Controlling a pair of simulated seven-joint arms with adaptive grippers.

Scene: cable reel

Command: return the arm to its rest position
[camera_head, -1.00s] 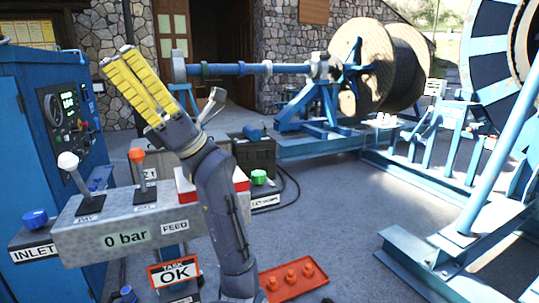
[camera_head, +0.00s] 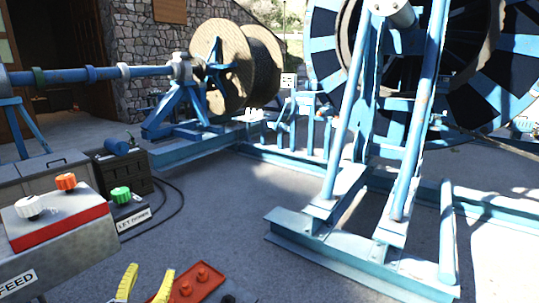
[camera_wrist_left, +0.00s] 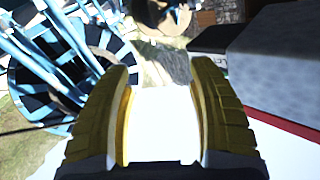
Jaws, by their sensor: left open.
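My left gripper (camera_head: 146,284) shows only as two yellow fingertips at the bottom edge of the head view, beside the red tray. They stand apart with nothing between them. In the left wrist view the same gripper (camera_wrist_left: 162,95) has its two yellow fingers wide apart, with only bright ground between them. The rest of my left arm is out of the head view. My right gripper is in neither view.
A control box (camera_head: 62,262) with white and orange knobs stands at the lower left. A red tray (camera_head: 200,280) lies beside the fingertips. A wooden cable reel (camera_head: 220,65) and a blue frame (camera_head: 335,255) stand beyond. Grey floor (camera_head: 235,210) lies clear between.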

